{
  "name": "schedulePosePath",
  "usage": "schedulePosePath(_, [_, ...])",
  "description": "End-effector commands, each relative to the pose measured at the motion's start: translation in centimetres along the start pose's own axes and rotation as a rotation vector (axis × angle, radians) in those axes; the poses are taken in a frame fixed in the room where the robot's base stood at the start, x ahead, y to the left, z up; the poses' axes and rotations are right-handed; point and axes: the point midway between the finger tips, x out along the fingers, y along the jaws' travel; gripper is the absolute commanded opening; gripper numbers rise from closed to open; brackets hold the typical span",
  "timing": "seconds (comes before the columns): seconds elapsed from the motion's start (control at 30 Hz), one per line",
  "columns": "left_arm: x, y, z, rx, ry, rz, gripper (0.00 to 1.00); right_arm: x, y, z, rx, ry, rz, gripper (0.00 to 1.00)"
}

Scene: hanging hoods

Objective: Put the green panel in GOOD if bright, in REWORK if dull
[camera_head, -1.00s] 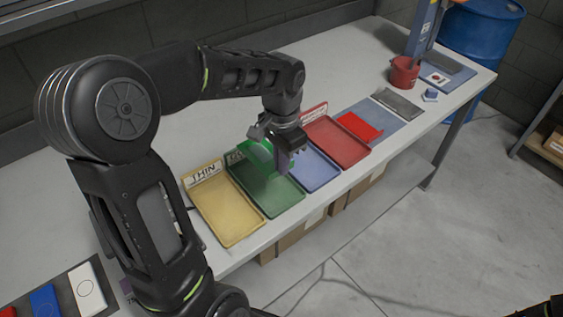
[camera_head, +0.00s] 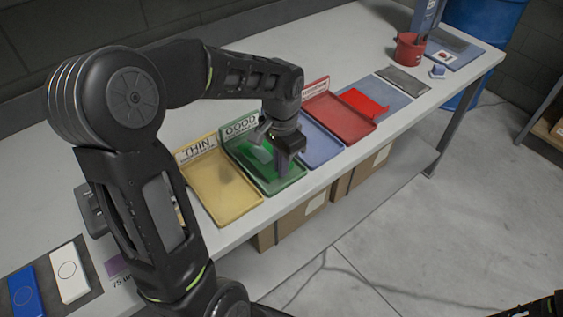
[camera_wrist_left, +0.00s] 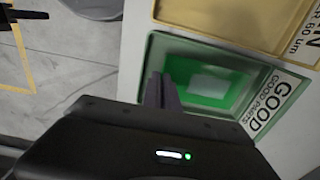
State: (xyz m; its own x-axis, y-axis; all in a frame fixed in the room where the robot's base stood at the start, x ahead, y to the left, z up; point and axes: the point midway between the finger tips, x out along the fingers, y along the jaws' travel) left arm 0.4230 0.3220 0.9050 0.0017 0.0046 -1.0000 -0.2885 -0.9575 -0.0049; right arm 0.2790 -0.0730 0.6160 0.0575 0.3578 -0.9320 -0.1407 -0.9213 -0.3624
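The green panel (camera_wrist_left: 188,82) shows as a bright green patch in the green GOOD tray (camera_wrist_left: 226,59) in the left wrist view, with a pale rectangle on it that may be a reflection. In the head view the GOOD tray (camera_head: 292,182) stands between the yellow and blue trays. My left gripper (camera_head: 272,160) is over the tray and hides part of it. Its fingers (camera_wrist_left: 162,90) stand beside the panel's edge in the left wrist view; I cannot tell whether they touch or grip it. No REWORK sign is readable.
The yellow THIN tray (camera_head: 226,200) is to the left, with the blue tray (camera_head: 322,146) and red tray (camera_head: 345,122) to the right. A bright red piece (camera_head: 364,103), a red cup (camera_head: 409,49) and a blue drum (camera_head: 487,32) are farther right. Bare bench lies behind the trays.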

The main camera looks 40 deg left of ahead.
Motion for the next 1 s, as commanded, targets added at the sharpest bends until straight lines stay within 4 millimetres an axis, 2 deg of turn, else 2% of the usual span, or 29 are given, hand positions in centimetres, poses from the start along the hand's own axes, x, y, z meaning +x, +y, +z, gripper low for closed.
schedulePosePath(1.0, [0.68, 0.01, 0.03, 0.000, -0.001, 0.000, 0.00, 0.44, 0.17, -0.02, 0.000, 0.000, 0.000, 0.00])
